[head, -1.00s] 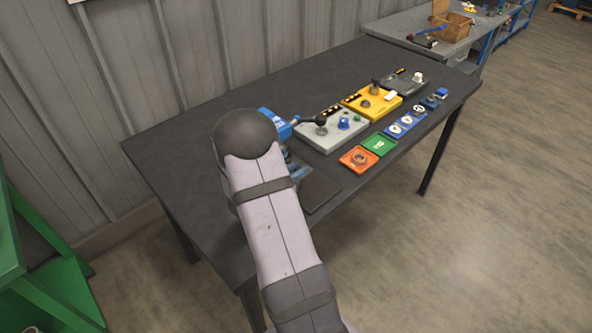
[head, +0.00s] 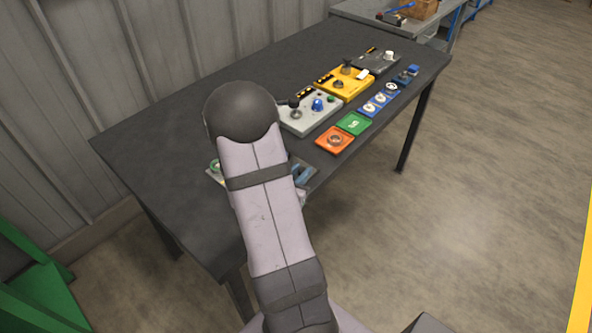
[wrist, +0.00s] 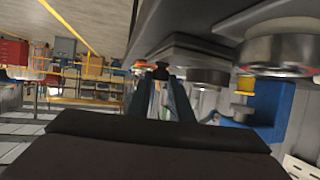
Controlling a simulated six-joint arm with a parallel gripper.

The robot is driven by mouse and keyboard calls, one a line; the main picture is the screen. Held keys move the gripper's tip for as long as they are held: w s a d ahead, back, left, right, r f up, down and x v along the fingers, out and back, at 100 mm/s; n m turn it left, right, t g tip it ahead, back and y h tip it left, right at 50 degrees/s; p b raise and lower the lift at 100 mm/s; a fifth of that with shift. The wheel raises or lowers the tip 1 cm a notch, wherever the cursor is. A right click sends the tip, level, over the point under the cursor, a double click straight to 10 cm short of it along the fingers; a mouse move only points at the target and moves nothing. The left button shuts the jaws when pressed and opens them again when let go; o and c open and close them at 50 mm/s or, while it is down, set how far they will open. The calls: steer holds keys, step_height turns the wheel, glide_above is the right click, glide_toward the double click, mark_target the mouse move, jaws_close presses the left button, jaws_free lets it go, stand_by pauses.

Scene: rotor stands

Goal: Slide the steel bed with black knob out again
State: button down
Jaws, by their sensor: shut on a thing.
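The black knob (wrist: 162,71) shows in the wrist view, between the tips of my gripper (wrist: 162,84). My gripper is shut on the knob. A grey steel slab (wrist: 180,55) just behind and above the knob looks like the steel bed, though its outline is cut off. In the head view my own arm covers the gripper and the knob. Edges of a stand show on both sides of my arm, with a blue and grey part (head: 303,172) at right. How far the bed is slid cannot be told.
In the wrist view a round metal part (wrist: 283,52) and a blue body (wrist: 270,108) are close at right. On the dark table (head: 165,125) are a grey stand (head: 310,112), a yellow stand (head: 345,84), an orange tray (head: 335,140) and a green tray (head: 353,124). The table's left part is clear.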

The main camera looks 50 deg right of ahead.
steer(key=shift+s, duration=0.25)
steer(key=c, duration=1.6)
jaws_free()
steer(key=shift+s, duration=0.1)
steer(key=shift+a+r, duration=0.2)
steer(key=shift+a, duration=0.25)
steer(key=p+v, duration=0.1)
steer(key=v, duration=0.1)
steer(key=p+v, duration=0.1)
steer(key=v, duration=0.1)
steer(key=shift+a+r+p, duration=0.1)
steer(key=shift+r+p, duration=0.25)
steer(key=p+v, duration=0.2)
steer(key=p, duration=0.1)
steer(key=shift+f, duration=0.2)
